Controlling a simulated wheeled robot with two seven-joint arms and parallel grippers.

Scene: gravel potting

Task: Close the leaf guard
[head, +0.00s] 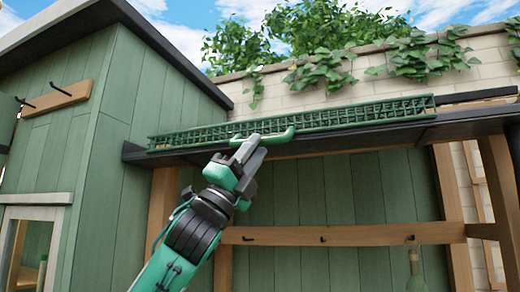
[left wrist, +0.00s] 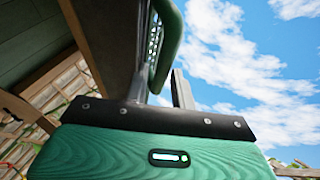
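The leaf guard (head: 350,117) is a long green mesh panel along the dark gutter (head: 400,133) at the eave. Its mesh face shows above the gutter edge; its exact tilt is hard to tell from below. A green handle (head: 275,138) juts from its front edge toward the left. My left gripper (head: 246,146) reaches up from below to this handle. In the left wrist view the handle (left wrist: 170,45) comes down between the two fingers of my left gripper (left wrist: 162,88). The fingers are apart, with sky showing between the handle and the right finger. My right gripper is out of view.
A green shed wall (head: 135,110) with an overhanging roof stands at the left. Below the gutter are wooden posts and a rail (head: 350,234) with hooks. Ivy (head: 410,55) hangs over the brick wall behind.

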